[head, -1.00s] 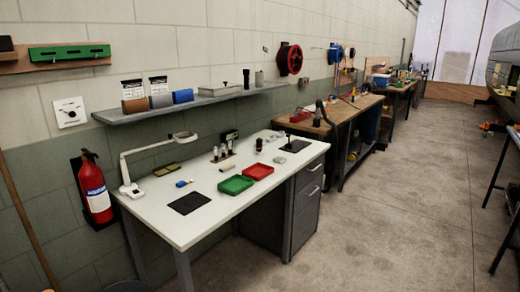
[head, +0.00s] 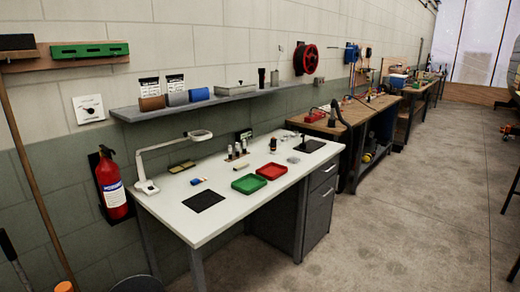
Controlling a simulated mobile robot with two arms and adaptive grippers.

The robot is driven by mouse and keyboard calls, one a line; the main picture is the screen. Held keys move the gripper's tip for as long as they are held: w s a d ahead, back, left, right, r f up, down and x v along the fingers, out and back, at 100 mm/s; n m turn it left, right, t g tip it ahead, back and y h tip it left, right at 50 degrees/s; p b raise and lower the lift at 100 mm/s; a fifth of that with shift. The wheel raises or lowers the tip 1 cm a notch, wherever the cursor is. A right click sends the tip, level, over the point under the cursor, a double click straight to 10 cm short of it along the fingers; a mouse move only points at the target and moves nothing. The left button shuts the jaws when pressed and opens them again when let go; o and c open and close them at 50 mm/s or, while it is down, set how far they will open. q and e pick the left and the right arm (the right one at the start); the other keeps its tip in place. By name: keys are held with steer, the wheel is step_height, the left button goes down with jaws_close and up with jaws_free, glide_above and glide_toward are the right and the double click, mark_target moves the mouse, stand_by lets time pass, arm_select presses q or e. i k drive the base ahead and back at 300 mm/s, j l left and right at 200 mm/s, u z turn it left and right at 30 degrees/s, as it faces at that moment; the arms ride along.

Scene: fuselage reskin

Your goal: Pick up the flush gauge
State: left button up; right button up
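Neither of my grippers shows in the head view. A white workbench (head: 222,222) stands along the left wall with several small items on it. I cannot tell for certain which of them is the flush gauge. A small dark upright item stands on a black pad (head: 309,146) at the bench's far right. A small blue and white item (head: 197,181) lies near a black mat (head: 203,201).
A green tray (head: 249,184) and a red tray (head: 272,171) lie on the bench. A white lamp (head: 147,187) stands at its left end. A fire extinguisher (head: 113,188) hangs on the wall. A wooden bench (head: 352,112) continues beyond. The concrete floor (head: 410,210) to the right is clear.

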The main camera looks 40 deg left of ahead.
mark_target(273, 142)
steer(key=i+u, duration=0.15)
steer(key=u, duration=0.3)
steer(key=i+u, duration=0.15)
steer(key=u, duration=0.3)
steer(key=i+u, duration=0.2)
steer(key=u, duration=0.25)
steer(key=i+l+u, duration=0.1)
steer(key=u, duration=0.35)
